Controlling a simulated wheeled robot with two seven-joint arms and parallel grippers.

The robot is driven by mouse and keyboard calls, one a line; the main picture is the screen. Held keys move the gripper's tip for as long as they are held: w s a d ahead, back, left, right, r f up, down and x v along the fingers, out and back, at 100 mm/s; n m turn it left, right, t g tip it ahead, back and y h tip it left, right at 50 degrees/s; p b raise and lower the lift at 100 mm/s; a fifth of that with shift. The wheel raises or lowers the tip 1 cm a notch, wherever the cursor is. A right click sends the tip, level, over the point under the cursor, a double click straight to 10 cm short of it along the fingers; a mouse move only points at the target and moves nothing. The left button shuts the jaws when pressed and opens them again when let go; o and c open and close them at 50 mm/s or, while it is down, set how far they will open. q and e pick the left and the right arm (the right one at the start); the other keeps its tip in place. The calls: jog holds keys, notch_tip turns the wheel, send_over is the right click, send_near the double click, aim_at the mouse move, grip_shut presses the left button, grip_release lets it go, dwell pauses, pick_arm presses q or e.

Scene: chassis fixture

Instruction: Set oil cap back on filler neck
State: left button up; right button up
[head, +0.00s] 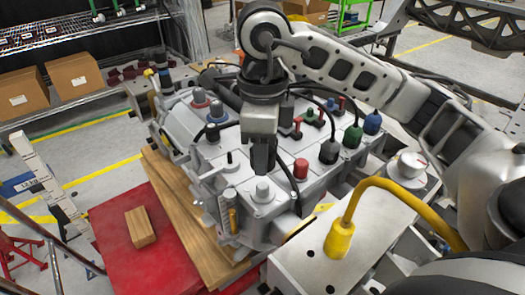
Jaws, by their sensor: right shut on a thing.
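My right gripper (263,165) points down over the front of the grey engine-like housing (290,215). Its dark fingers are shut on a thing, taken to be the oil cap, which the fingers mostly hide. Just below the fingertips, a grey round fitting (263,190) stands upright on a disc-shaped base on the housing. I cannot tell whether it is the filler neck, or whether the held thing touches it. My left gripper is not in view.
Red, green, blue and black caps (330,150) with cables crowd the housing's top. A yellow hose (343,225) rises from the white fixture at front right. A wooden block (140,227) lies on the red surface (115,265) at left. Cardboard boxes (75,75) sit on shelving behind.

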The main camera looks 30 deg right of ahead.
aim_at(263, 186)
notch_tip(263, 186, down, 4)
jog(key=b, duration=0.2)
jog(key=shift+f+b, duration=0.1)
jog(key=shift+b, duration=0.2)
jog(key=shift+r, duration=0.2)
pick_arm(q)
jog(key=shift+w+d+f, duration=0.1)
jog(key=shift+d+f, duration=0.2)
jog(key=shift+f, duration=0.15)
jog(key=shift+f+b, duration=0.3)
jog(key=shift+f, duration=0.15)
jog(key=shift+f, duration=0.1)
pick_arm(e)
jog(key=shift+f+b, duration=1.15)
jog(key=shift+f, duration=0.05)
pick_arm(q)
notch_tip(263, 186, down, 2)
